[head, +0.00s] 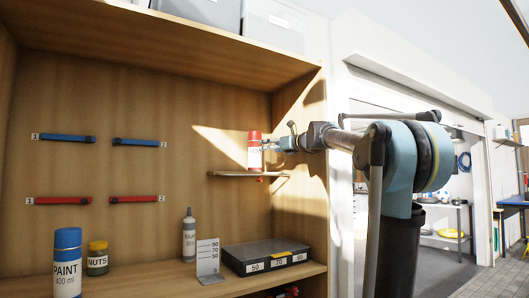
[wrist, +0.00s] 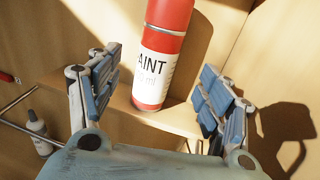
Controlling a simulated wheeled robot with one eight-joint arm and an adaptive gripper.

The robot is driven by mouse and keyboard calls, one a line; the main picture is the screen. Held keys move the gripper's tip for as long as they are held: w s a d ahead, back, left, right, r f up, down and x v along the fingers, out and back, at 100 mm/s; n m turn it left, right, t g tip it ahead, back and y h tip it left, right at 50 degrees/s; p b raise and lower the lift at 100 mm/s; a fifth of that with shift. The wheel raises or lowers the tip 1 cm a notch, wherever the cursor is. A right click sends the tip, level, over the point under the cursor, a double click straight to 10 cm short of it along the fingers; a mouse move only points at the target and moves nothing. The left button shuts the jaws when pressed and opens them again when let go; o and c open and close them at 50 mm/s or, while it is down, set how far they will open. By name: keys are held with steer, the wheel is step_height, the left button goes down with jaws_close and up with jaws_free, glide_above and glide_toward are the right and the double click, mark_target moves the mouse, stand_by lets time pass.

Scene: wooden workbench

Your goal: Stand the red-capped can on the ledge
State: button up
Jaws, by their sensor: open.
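The red-capped can (head: 254,152) stands upright on the small wooden ledge (head: 228,173) on the back wall of the bench. In the wrist view the can (wrist: 158,62), red with a white PAINT label, has its base on the ledge (wrist: 185,122). My gripper (head: 266,146) reaches in from the right at the can's height. In the wrist view my gripper (wrist: 160,72) is open, with one finger on each side of the can and a visible gap on both sides.
Below stand a blue-capped paint can (head: 67,265), a yellow-lidded nuts jar (head: 97,259), a grey bottle (head: 189,238), a numbered metal plate (head: 208,258) and a black case (head: 265,256). Blue bars (head: 66,138) and red bars (head: 62,200) are on the wall. A side panel (head: 300,145) bounds the right.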

steer(key=shift+s+d, duration=0.35)
steer(key=shift+s, duration=0.05)
steer(key=s+d+f+n+g+h, duration=0.2)
steer(key=s+f+n, duration=0.4)
steer(key=f, duration=0.6)
steer(key=s+d+f+n+g+h, duration=0.15)
steer(key=s+f+n, duration=0.35)
steer(key=s+f, duration=0.5)
steer(key=s+d+f+n+g+h, duration=0.1)
steer(key=s+f+n+g, duration=0.35)
steer(key=f, duration=0.85)
steer(key=s+d+f+n+h, duration=0.2)
steer(key=s+d+f+n, duration=0.2)
steer(key=s+f, duration=0.3)
steer(key=s+d+f+n+g+h, duration=0.1)
steer(key=s+d+f+n+h, duration=0.2)
steer(key=f, duration=1)
steer(key=s+d+f+n+g+h, duration=0.1)
steer(key=s+d+f+n+h, duration=0.2)
steer(key=s+d+f, duration=0.6)
steer(key=s+f+n, duration=0.1)
steer(key=s, duration=0.2)
steer(key=shift+s+n, duration=0.35)
steer(key=shift+d+h, duration=0.1)
steer(key=shift+h, duration=0.15)
